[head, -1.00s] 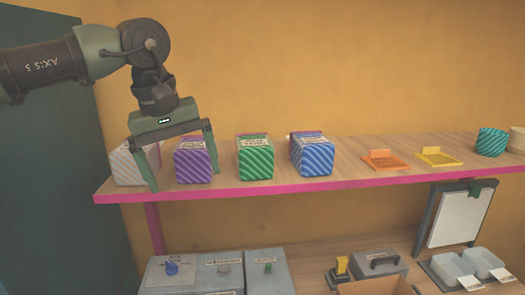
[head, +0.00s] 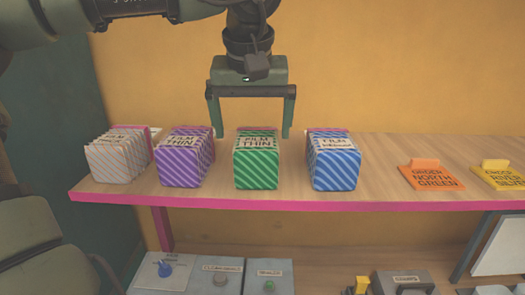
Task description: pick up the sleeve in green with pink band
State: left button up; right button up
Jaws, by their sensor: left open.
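The green striped sleeve (head: 256,168) stands on the wooden shelf between a purple one and a blue one. It has a pale label reading "FILM THIN" on top; a pink band is hard to make out from here. My left gripper (head: 251,134) is open and empty, pointing down. In the picture its two fingers hang to either side of the green sleeve's top rear edge. The fingertips look apart from the sleeve; their exact height and depth I cannot tell. My right gripper is not in view.
The purple sleeve (head: 184,163) and a pale striped stack (head: 118,158) stand to the left, the blue sleeve (head: 333,165) to the right. The shelf (head: 390,196) has a pink front edge. Grey boxes sit below.

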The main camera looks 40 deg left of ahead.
aim_at(255, 139)
pick_arm(q)
jog(key=shift+s+f, duration=0.1)
jog(key=shift+f, duration=0.3)
jog(key=x, duration=0.1)
jog(key=p+x, duration=0.1)
jog(key=shift+w+d+f+p, duration=0.15)
jog(key=shift+w+f+p, duration=0.1)
jog(key=shift+f+p, duration=0.1)
jog(key=shift+w+f, duration=0.65)
jog(key=shift+f, duration=0.35)
jog(key=shift+a, duration=0.25)
jog(key=shift+s+r, duration=0.1)
jog(key=shift+s, duration=0.15)
jog(key=shift+w+f, duration=0.1)
jog(key=shift+f, duration=0.15)
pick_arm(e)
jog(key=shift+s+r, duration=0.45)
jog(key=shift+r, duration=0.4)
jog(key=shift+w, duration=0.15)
